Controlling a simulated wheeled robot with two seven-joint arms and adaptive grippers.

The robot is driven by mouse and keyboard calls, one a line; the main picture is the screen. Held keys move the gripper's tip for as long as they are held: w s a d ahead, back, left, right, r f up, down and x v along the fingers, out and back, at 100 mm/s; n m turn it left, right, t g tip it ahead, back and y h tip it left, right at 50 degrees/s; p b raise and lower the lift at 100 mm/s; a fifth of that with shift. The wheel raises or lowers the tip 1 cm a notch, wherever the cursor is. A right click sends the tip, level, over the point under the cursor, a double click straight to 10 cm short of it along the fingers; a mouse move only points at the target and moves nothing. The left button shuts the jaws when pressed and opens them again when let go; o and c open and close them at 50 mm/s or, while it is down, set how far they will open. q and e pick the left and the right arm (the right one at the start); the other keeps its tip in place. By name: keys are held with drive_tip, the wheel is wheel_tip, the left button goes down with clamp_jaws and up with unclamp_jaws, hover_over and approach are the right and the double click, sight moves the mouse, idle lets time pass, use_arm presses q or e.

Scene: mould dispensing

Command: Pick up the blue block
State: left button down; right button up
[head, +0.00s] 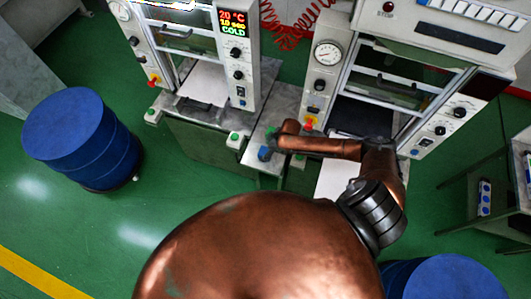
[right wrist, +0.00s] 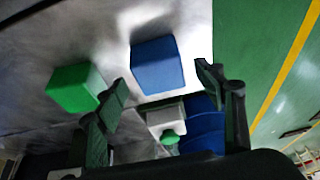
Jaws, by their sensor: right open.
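The blue block (right wrist: 157,66) lies on the grey metal table top in the right wrist view, just beyond my right gripper's fingertips. It also shows in the head view (head: 265,154), small, at the table's front part. A green block (right wrist: 77,88) lies left of it, near the left finger. My right gripper (right wrist: 163,80) is open, with one finger toward each side of the blue block; I cannot tell whether either touches it. In the head view the right gripper (head: 274,140) is at the end of the copper arm, above the blocks. My left gripper is not in view.
Machines with gauges and knobs stand left (head: 240,65) and right (head: 322,75) of the metal table (head: 283,100). A white box with a green button (head: 235,141) is left of the blocks. A blue barrel (head: 83,138) stands on the open green floor.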

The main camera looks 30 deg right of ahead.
drive_tip(key=shift+x, duration=1.15)
drive_tip(key=shift+c, duration=0.6)
clamp_jaws()
drive_tip(key=shift+w, duration=0.1)
